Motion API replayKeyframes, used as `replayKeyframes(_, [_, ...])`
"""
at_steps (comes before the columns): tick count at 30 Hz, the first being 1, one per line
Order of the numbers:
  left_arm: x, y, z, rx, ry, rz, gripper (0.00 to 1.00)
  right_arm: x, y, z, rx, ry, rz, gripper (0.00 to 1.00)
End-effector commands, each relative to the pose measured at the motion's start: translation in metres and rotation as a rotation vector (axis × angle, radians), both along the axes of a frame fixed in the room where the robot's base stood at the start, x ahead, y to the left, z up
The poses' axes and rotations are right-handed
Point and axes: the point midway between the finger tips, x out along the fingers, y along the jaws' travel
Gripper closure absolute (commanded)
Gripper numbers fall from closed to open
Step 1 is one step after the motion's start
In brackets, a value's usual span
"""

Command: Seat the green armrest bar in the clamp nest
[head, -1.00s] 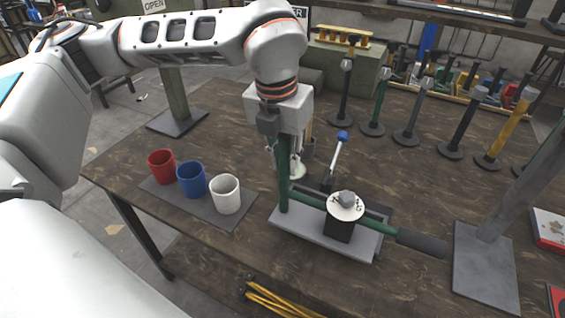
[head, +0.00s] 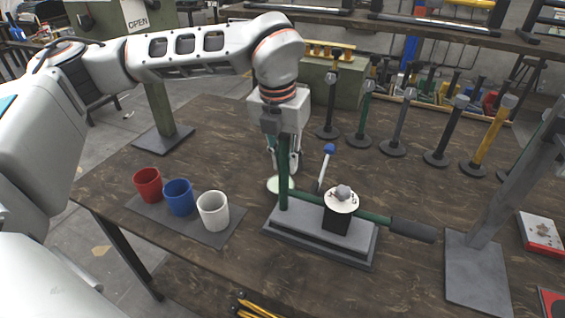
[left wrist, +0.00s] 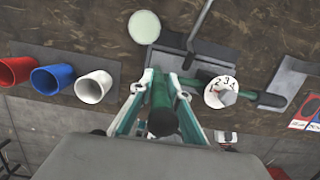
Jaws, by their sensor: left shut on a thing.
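The green armrest bar has an upright green post (head: 284,185) and a long level arm with a dark grip (head: 412,230) at its right end. My left gripper (head: 284,160) is shut on the post; in the left wrist view its fingers (left wrist: 163,82) stand either side of the green tube. The clamp nest is a stepped grey base (head: 310,247) on the table. A black block with a white numbered dial (head: 341,200) sits at the bar's middle, over the base. I cannot tell whether the bar touches the base. My right gripper is out of view.
A lever with a blue knob (head: 329,149) rises behind the base, beside a pale disc (head: 280,184). Red (head: 147,184), blue (head: 179,197) and white (head: 213,211) cups stand left on a grey mat. Several posts on round feet line the back. A grey stand (head: 477,268) is right.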

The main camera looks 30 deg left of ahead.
Motion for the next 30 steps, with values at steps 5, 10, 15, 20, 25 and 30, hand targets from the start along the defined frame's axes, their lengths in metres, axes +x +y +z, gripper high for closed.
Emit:
replayKeyframes(5, [0.0027,-0.0003,0.0009,-0.001,-0.002,0.000,1.00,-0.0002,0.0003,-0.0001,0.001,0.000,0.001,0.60])
replayKeyframes(10, [0.0028,-0.0003,0.0010,-0.001,-0.002,0.000,1.00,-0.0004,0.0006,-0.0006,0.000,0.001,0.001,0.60])
replayKeyframes(15, [0.0026,-0.0003,0.0001,-0.001,-0.002,0.000,1.00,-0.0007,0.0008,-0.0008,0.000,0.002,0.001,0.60])
replayKeyframes(20, [0.0028,-0.0002,-0.0046,-0.001,-0.002,-0.001,1.00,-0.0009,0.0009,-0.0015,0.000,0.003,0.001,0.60])
replayKeyframes(25, [0.0029,-0.0002,-0.0058,-0.002,-0.003,-0.001,1.00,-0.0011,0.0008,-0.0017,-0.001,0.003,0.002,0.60])
replayKeyframes(30, [0.0028,-0.0002,-0.0057,-0.002,-0.003,0.000,1.00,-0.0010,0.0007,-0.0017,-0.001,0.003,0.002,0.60])
